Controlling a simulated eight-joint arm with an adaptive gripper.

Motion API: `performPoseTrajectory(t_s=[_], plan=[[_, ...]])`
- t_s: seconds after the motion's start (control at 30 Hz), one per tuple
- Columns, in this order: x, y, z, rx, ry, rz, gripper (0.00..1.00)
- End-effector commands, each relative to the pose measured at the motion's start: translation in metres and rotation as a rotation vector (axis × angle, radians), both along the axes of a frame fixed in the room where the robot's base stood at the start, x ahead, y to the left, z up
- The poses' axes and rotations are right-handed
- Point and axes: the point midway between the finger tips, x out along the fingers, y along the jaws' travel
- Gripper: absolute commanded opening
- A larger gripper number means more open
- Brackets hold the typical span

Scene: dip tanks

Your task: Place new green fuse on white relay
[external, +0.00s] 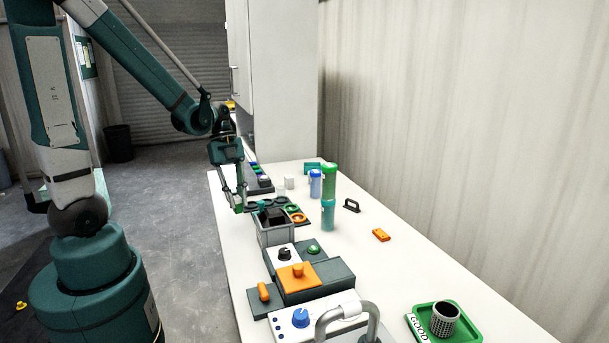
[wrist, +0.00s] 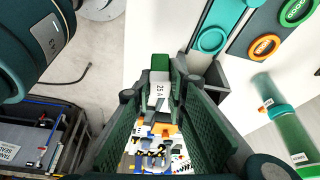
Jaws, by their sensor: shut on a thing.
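My gripper (external: 239,205) hangs over the left edge of the white table, beside the grey bin. In the wrist view its two dark green fingers (wrist: 162,95) are closed on the green fuse (wrist: 160,63), which has a white label reading 25 A. The fuse shows in the external view only as a small green tip (external: 238,210). Small white blocks (external: 289,182) stand at the far end of the table; I cannot tell whether one is the white relay.
A grey bin (external: 275,233) stands close to my gripper. Green and orange rings (external: 297,217) lie on a dark board behind it. Tall green and blue canisters (external: 329,183) stand to the right. Boxes with knobs and an orange block (external: 297,283) fill the nearer table.

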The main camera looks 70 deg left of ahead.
Motion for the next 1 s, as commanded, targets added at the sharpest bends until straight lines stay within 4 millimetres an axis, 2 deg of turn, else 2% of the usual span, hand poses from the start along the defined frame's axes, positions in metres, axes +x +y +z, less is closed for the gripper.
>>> performPoseTrajectory(t_s=[0.17,0.37,1.0], plan=[[0.015,0.013,0.007,0.001,0.0,0.023,0.03],[0.046,0.04,0.019,0.003,0.001,0.071,0.03],[0.162,0.156,0.052,0.008,0.002,0.275,0.03]])
